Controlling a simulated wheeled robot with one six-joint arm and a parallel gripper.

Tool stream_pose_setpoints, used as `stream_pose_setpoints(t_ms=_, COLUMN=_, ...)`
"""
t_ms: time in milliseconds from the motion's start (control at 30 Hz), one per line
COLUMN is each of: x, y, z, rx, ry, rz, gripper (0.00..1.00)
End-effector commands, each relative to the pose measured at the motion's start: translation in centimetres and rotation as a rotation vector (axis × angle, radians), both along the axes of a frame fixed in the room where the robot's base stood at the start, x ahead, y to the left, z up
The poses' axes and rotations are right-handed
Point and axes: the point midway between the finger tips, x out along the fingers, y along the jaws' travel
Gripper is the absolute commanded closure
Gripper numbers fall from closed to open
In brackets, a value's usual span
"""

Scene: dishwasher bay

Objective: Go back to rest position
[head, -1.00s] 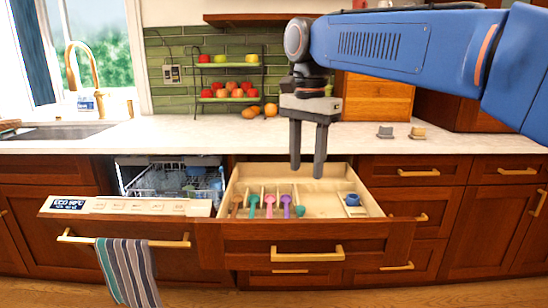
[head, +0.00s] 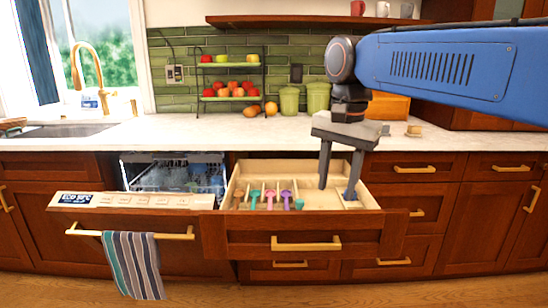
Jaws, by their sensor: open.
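My gripper (head: 338,192) hangs from the blue arm with its two fingers spread apart and pointing down. It is over the right part of the open drawer (head: 330,230), and nothing shows between the fingers. The drawer holds several utensils (head: 270,198) with pink, purple, teal and brown parts in its left compartments.
A dishwasher (head: 128,201) with its door partly open stands left of the drawer, a striped towel (head: 133,265) on its handle. A fruit rack (head: 231,85), green canisters (head: 318,98) and a wooden box (head: 388,106) stand on the counter. A shelf (head: 300,20) runs above.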

Motion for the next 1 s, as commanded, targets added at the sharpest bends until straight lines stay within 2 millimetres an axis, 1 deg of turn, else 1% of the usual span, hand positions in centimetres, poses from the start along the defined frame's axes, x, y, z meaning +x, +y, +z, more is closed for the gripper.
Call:
stream_pose_setpoints(t_ms=33, x=-0.8, y=-1.1, z=-0.6, rx=0.001, ry=-0.014, rz=0.019, gripper=0.58)
stream_pose_setpoints(t_ms=167, x=-2.9, y=-3.9, z=-2.8, rx=0.000, ry=-0.059, rz=0.097, gripper=0.58)
stream_pose_setpoints(t_ms=267, x=-4.8, y=-6.0, z=-4.9, rx=-0.007, ry=-0.100, rz=0.167, gripper=0.58)
stream_pose_setpoints(t_ms=500, x=-9.7, y=-10.4, z=-10.6, rx=-0.048, ry=-0.197, rz=0.331, gripper=0.58)
stream_pose_setpoints(t_ms=567, x=-10.9, y=-11.4, z=-12.2, rx=-0.064, ry=-0.219, rz=0.371, gripper=0.58)
stream_pose_setpoints(t_ms=700, x=-13.7, y=-13.2, z=-16.1, rx=-0.106, ry=-0.269, rz=0.464, gripper=0.58)
stream_pose_setpoints(t_ms=800, x=-15.3, y=-14.1, z=-18.4, rx=-0.137, ry=-0.297, rz=0.519, gripper=0.58)
stream_pose_setpoints(t_ms=900, x=-16.5, y=-14.7, z=-20.2, rx=-0.162, ry=-0.317, rz=0.560, gripper=0.58)
stream_pose_setpoints(t_ms=1000, x=-17.2, y=-15.1, z=-21.3, rx=-0.177, ry=-0.327, rz=0.588, gripper=0.58)
